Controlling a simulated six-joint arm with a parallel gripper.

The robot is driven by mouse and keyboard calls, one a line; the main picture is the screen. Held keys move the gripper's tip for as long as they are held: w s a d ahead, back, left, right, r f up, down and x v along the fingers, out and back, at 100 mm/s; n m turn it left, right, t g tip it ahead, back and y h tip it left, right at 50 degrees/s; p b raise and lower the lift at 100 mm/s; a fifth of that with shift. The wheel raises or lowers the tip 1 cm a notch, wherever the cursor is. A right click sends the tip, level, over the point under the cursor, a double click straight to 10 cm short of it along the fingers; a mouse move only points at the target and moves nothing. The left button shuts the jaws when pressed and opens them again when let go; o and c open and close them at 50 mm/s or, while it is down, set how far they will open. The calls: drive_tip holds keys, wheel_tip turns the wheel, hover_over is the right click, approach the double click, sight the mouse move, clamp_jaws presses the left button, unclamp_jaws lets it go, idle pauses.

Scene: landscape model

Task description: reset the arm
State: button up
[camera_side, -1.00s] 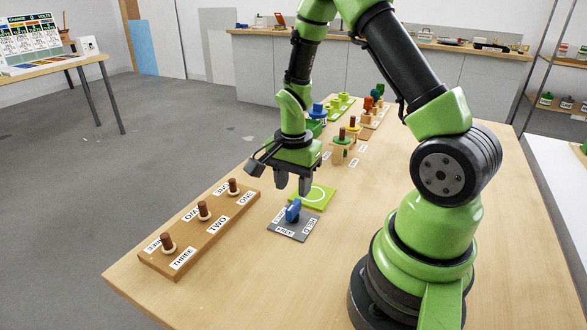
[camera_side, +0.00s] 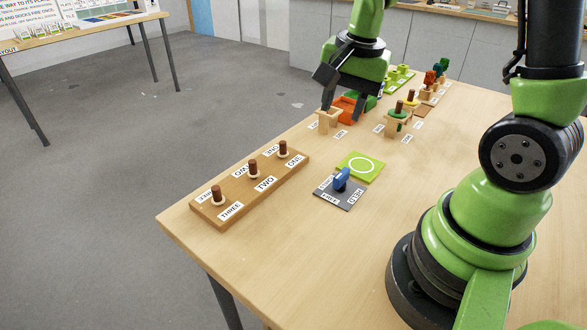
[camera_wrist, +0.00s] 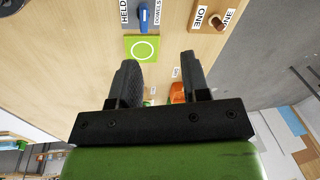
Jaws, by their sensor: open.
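My gripper (camera_side: 343,108) is at the back of the wooden table, fingers pointing down near a small wooden stand (camera_side: 328,121) and an orange block-like piece (camera_side: 346,106). I cannot tell whether it touches them. In the wrist view my gripper (camera_wrist: 160,62) has its two dark fingers apart with nothing between the tips. My arm's upper parts run out of the top of the side view.
A wooden peg board (camera_side: 250,185) marked ONE, TWO, THREE stands at the left. A green pad with a white ring (camera_side: 361,167) and a grey plate with a blue lever (camera_side: 341,181) lie mid-table. Small figures (camera_side: 434,80) stand farther back. The front table surface is bare.

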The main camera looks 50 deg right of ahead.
drive_tip(key=s+a+r+n+t+y, duration=0.2)
drive_tip(key=s+a+r+n+t, duration=0.3)
drive_tip(key=s+a+r+n, duration=0.4)
wheel_tip(320, 180, up, 2)
drive_tip(key=shift+s+a+r+n, duration=0.15)
drive_tip(key=shift+s+r+n, duration=0.1)
drive_tip(key=shift+s+n, duration=0.5)
